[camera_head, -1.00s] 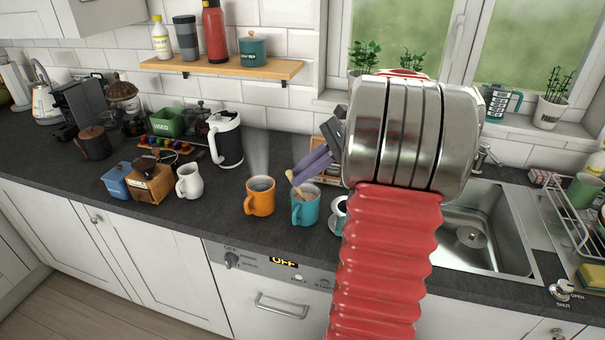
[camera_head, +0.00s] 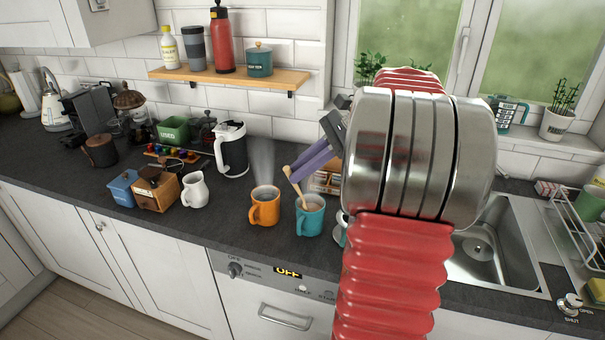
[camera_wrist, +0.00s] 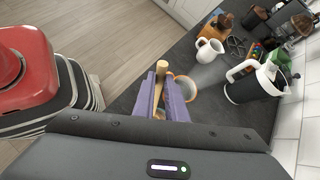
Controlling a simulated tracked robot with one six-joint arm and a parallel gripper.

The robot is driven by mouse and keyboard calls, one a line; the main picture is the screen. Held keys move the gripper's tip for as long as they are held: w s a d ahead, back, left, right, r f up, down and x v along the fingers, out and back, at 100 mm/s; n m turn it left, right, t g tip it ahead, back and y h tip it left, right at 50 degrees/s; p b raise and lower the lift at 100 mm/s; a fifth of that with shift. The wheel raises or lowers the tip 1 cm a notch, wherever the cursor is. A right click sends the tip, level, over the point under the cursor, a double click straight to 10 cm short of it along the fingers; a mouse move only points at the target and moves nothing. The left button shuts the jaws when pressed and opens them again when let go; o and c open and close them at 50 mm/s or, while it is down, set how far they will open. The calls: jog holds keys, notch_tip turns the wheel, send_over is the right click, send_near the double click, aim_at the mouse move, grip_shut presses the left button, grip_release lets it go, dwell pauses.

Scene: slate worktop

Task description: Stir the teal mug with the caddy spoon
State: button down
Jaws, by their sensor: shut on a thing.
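The teal mug (camera_head: 312,222) stands upright on the dark worktop, right of an orange mug. My gripper (camera_head: 292,177), with purple fingers, is above it and slightly to its left. It is shut on the wooden caddy spoon (camera_head: 299,195), which slants down to the right. The spoon's lower end is at the mug's mouth; its tip is hidden, so its depth inside cannot be told. In the wrist view the spoon's handle end (camera_wrist: 161,68) shows between the fingers (camera_wrist: 160,85). The teal mug is not visible there.
The orange mug (camera_head: 264,206) stands close on the left, with steam-like haze behind it. A white jug (camera_head: 195,190), a wooden grinder (camera_head: 157,190) and a white-and-black kettle (camera_head: 232,150) are further left. My arm hides the worktop to the right, before the sink (camera_head: 482,250).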

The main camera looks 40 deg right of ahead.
jog(key=shift+a+r, duration=0.3)
jog(key=shift+r, duration=0.4)
jog(key=shift+a+r, duration=0.25)
jog(key=shift+r, duration=0.4)
jog(key=shift+a+r, duration=0.3)
jog(key=shift+r, duration=0.5)
notch_tip(320, 180, up, 5)
jog(key=shift+f, duration=0.1)
dwell(0.4)
dwell(0.3)
